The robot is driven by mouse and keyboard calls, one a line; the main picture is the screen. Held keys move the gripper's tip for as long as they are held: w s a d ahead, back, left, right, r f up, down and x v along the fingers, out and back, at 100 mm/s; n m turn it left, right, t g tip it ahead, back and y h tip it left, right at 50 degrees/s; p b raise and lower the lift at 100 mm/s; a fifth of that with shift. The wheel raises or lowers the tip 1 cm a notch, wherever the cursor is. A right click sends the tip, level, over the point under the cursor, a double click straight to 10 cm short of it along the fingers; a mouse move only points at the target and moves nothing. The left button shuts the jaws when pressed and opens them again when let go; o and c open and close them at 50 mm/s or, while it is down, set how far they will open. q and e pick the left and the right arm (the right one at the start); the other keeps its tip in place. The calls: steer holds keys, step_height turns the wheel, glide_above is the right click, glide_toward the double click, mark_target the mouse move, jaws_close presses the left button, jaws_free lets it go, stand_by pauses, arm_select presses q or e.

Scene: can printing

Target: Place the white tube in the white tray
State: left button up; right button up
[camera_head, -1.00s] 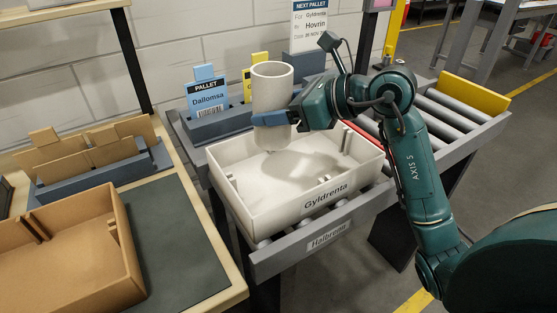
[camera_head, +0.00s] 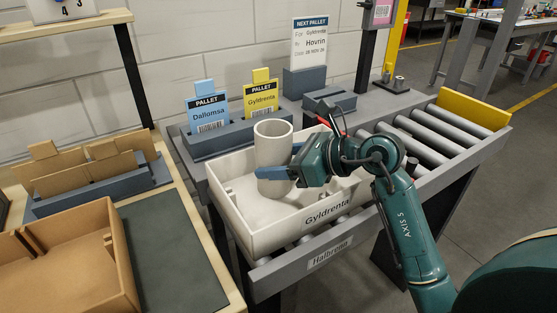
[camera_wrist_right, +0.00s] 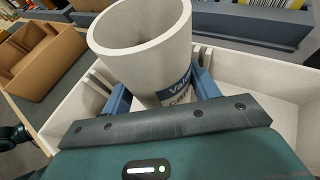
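The white tube (camera_head: 273,150) stands upright, open end up, inside the white tray (camera_head: 240,226) labelled Gyldrenta, near its back left part. I cannot tell whether its bottom touches the tray floor. My right gripper (camera_head: 272,174) has its blue fingers closed around the tube's lower part. In the right wrist view the tube (camera_wrist_right: 140,45) leans between the two fingers (camera_wrist_right: 162,98), with a blue and white label partly visible at its lower side.
The tray sits on a roller conveyor (camera_head: 440,131). Behind it stands a grey card holder (camera_head: 236,137) with blue and yellow pallet cards. A brown box (camera_head: 75,262) and a dark mat (camera_head: 170,250) are on the left table. A small grey block (camera_head: 330,99) stands behind the tray.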

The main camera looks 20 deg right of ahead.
steer(key=o, duration=0.4)
steer(key=shift+o, duration=0.2)
steer(key=shift+r, duration=0.25)
steer(key=v, duration=1.2)
